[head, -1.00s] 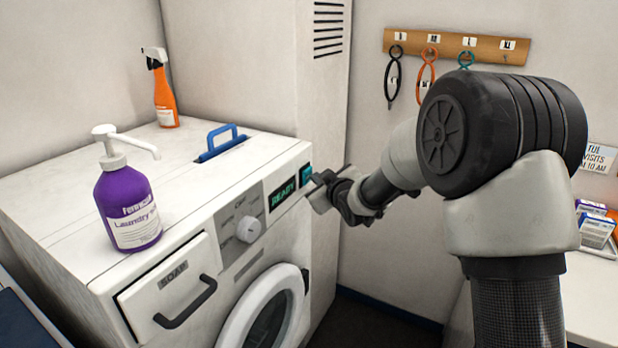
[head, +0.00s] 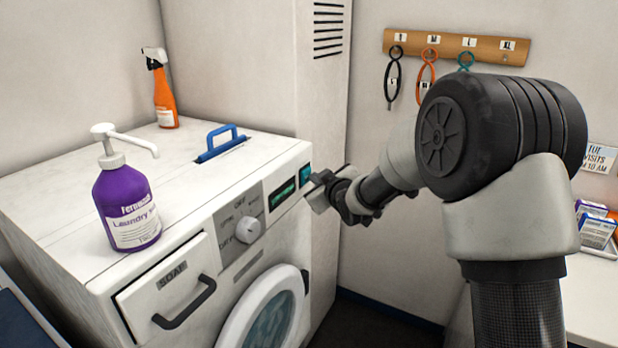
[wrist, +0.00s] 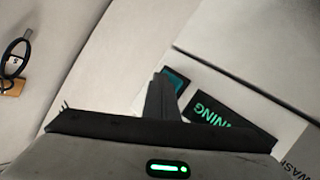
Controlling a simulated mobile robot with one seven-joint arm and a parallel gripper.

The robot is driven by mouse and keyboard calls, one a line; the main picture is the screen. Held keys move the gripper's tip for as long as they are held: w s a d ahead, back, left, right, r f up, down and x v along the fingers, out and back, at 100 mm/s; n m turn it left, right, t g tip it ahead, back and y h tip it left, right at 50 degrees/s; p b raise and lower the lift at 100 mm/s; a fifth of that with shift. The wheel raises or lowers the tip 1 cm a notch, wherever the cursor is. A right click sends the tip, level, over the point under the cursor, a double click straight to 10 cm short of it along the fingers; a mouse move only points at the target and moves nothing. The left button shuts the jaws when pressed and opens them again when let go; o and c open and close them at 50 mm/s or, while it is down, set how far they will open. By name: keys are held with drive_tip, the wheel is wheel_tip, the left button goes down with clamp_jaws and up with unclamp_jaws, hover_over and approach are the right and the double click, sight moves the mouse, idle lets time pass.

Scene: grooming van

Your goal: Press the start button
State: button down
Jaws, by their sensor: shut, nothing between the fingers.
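The teal start button (head: 305,173) is at the right end of the white washing machine's (head: 175,205) front panel, beside the dark display (head: 282,194). In the wrist view the button (wrist: 177,81) is partly hidden behind my fingers, and the display (wrist: 228,122) shows green letters ending in "NNING". My gripper (head: 318,190) is shut and empty, with its tips right at the button; it also shows in the wrist view (wrist: 160,97). I cannot tell whether the tips touch the button. The round door window (head: 272,325) shows bluish contents.
A purple laundry pump bottle (head: 127,208), an orange spray bottle (head: 165,95) and a blue handle (head: 220,145) are on the machine's top. The soap drawer (head: 170,285) is shut. A tall white cabinet (head: 265,60) stands behind. A counter with small boxes (head: 597,230) is at right.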

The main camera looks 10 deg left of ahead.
drive_tip(key=shift+s+d, duration=0.35)
drive_tip(key=shift+d, duration=0.35)
drive_tip(key=shift+s+d, duration=0.3)
drive_tip(key=shift+d, duration=0.5)
drive_tip(key=shift+s+d, duration=0.25)
drive_tip(key=shift+d, duration=0.55)
drive_tip(key=shift+s+d, duration=0.3)
drive_tip(key=shift+d, duration=0.5)
